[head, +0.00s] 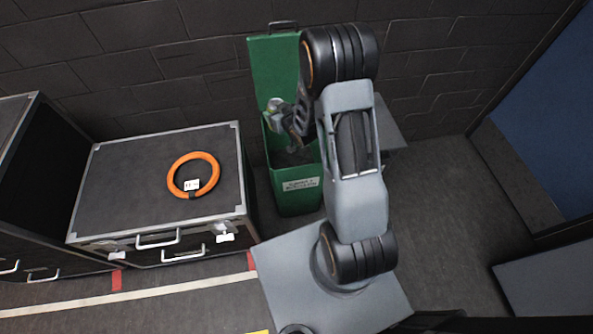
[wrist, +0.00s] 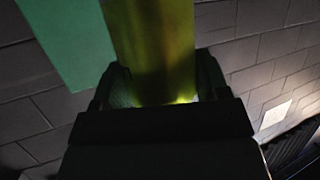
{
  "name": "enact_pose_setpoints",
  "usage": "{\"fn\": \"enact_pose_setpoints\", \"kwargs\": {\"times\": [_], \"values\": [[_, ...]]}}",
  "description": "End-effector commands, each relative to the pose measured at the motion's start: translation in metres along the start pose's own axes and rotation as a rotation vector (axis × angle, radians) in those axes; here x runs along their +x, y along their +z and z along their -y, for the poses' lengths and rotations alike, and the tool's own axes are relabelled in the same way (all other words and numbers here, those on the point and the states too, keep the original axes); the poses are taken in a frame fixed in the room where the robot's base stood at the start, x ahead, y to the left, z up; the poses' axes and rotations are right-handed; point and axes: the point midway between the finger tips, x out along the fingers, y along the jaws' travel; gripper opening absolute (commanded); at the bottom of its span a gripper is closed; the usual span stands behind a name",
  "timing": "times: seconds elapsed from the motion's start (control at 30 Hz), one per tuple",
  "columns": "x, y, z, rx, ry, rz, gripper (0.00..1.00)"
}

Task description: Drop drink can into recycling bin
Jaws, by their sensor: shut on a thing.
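The recycling bin (head: 296,193) is a green box with a white label on its front. Its lid (head: 274,66) stands open against the wall, and its dark opening partly shows. My gripper (head: 283,117) is shut on the drink can (head: 274,104), which looks yellowish-green and shows small in the head view, in front of the lid and around the bin's upper left edge. I cannot tell its exact height over the opening. In the wrist view the can (wrist: 153,35) is held between the two fingers, with green (wrist: 70,38) to its left. My arm hides the bin's right side.
A black flight case (head: 120,180) with an orange cable ring (head: 193,175) on top stands left of the bin. A dark brick wall (head: 130,45) is close behind. Another dark case (head: 35,200) stands far left. Floor (head: 450,215) is clear at right.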

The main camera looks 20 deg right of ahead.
Motion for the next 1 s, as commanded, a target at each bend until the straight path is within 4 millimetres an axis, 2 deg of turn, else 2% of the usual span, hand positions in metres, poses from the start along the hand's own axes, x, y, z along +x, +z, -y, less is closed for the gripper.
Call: {"fn": "enact_pose_setpoints", "kwargs": {"times": [0.03, 0.2, 0.4, 0.7, 1.0], "values": [[0.016, 0.018, -0.007, -0.010, -0.019, -0.005, 0.46], [0.043, 0.038, -0.033, -0.037, -0.083, -0.003, 0.46], [0.064, 0.061, -0.069, -0.057, -0.131, -0.002, 0.46], [0.076, 0.082, -0.108, -0.066, -0.160, 0.000, 0.46], [0.080, 0.089, -0.119, -0.068, -0.166, 0.000, 0.46]]}}
